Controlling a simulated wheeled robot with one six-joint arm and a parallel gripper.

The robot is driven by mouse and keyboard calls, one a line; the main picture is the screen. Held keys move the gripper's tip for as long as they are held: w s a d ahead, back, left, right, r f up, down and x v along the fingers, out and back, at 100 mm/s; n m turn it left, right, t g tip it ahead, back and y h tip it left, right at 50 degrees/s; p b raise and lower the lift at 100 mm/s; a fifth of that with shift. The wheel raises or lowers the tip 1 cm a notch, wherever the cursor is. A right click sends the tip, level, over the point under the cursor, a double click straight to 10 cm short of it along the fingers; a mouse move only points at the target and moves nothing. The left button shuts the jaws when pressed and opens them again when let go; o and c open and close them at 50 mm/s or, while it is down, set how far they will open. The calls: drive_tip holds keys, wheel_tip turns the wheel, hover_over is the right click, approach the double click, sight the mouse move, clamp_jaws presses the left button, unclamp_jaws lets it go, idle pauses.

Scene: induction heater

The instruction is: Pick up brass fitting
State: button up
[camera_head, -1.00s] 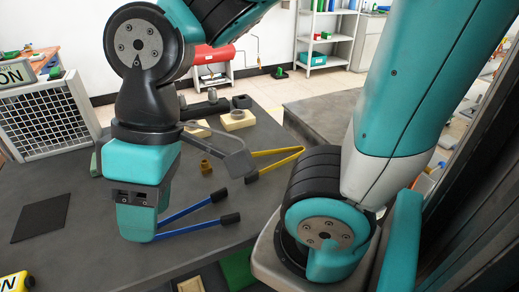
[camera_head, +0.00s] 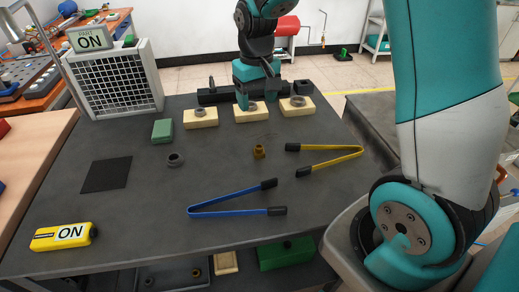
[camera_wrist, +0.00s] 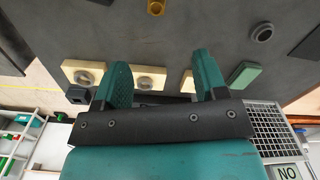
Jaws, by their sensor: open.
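The brass fitting (camera_head: 259,151) stands on the grey table, between the yellow tongs and a dark grey ring. In the wrist view the brass fitting (camera_wrist: 156,7) shows at the top edge, partly cut off. My gripper (camera_head: 256,101) is at the back of the table, behind the fitting and apart from it, by the middle cream block. In the wrist view my gripper (camera_wrist: 160,72) has its two green fingers spread, with nothing held between them.
Cream blocks with rings (camera_head: 200,118) line the back. Yellow tongs (camera_head: 335,157) lie right of the fitting, blue tongs (camera_head: 230,200) in front. A grey ring (camera_head: 175,160), green block (camera_head: 162,131) and black mat (camera_head: 106,175) are left. Table is clear around the fitting.

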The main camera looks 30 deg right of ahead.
drive_tip(key=p, duration=0.1)
approach(259, 146)
drive_tip(key=f, duration=0.5)
drive_tip(key=shift+s+a+f, duration=0.1)
drive_tip(key=shift+a+f, duration=0.15)
drive_tip(key=shift+a, duration=0.1)
drive_tip(key=shift+d+f+p, duration=0.15)
drive_tip(key=shift+f+p, duration=0.2)
drive_tip(key=shift+f, duration=1)
drive_tip(key=shift+d+f+p, duration=0.15)
drive_tip(key=shift+f+p, duration=0.15)
drive_tip(key=shift+f, duration=1)
drive_tip(key=c, duration=1.2)
